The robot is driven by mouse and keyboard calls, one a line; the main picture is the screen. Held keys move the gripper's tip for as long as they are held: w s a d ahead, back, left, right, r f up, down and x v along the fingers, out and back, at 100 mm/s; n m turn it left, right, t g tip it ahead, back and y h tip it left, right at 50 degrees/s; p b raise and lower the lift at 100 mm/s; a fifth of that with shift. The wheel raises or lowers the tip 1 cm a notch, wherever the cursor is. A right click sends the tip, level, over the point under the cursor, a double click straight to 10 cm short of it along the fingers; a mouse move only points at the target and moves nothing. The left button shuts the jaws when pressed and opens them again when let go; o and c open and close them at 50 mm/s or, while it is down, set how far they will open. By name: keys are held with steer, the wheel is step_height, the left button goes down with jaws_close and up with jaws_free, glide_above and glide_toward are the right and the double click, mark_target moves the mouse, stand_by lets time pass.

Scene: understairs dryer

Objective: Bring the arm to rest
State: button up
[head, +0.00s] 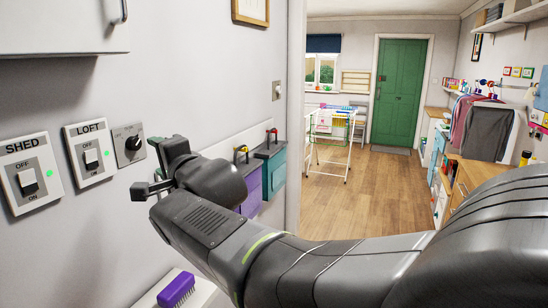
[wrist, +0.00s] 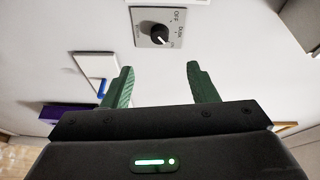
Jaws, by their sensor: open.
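My gripper (head: 160,168) is at the end of my raised arm, near the wall on the left in the head view. Its two green fingers (wrist: 155,85) stand apart with nothing between them in the wrist view. A dark rotary knob on a grey plate (head: 129,143) is on the wall just left of the gripper. The knob also shows beyond the fingertips in the wrist view (wrist: 158,32), with a gap between. My arm reaches across the lower part of the head view from the right.
A purple brush (head: 176,290) lies on a ledge below. Purple (head: 248,187) and teal (head: 272,174) boxes stand behind my gripper. The wooden floor (head: 335,210) is open beyond.

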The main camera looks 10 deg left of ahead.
mark_target(136, 145)
steer(key=p+x, duration=0.1)
steer(key=x, duration=1.2)
steer(key=shift+a+f, duration=0.1)
